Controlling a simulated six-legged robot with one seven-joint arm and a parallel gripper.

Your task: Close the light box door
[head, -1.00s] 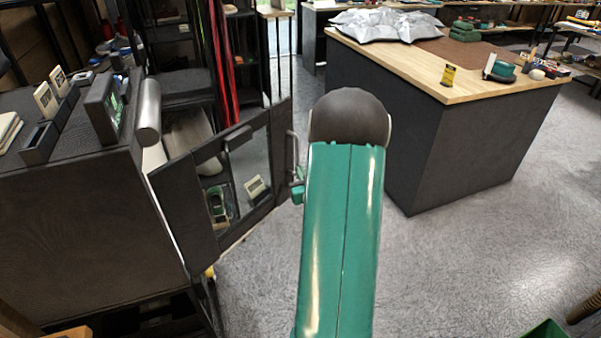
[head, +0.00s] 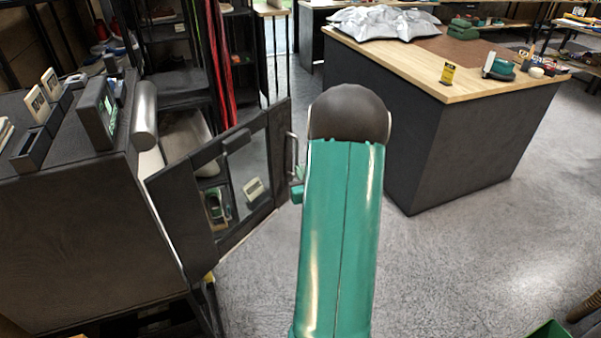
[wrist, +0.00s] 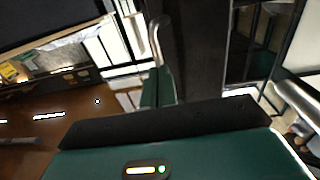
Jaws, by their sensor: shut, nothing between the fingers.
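The light box (head: 75,220) is a dark cabinet at the left in the head view. Its door (head: 180,205) stands open, swung out toward the middle, with a dark frame and a glossy pane. A slim upright handle (head: 291,153) sits at the door's outer edge; a metal handle also shows in the wrist view (wrist: 158,38). My gripper (head: 297,191) is mostly hidden behind my green arm; a small green part shows just below the handle, close to the door edge. It is shut and empty. I cannot tell whether it touches the door.
A small screen device (head: 97,112) and holders stand on top of the box. A pale roller (head: 144,116) lies at its opening edge. A dark counter with a wooden top (head: 480,88) stands at the right. Grey floor (head: 470,265) is clear between them.

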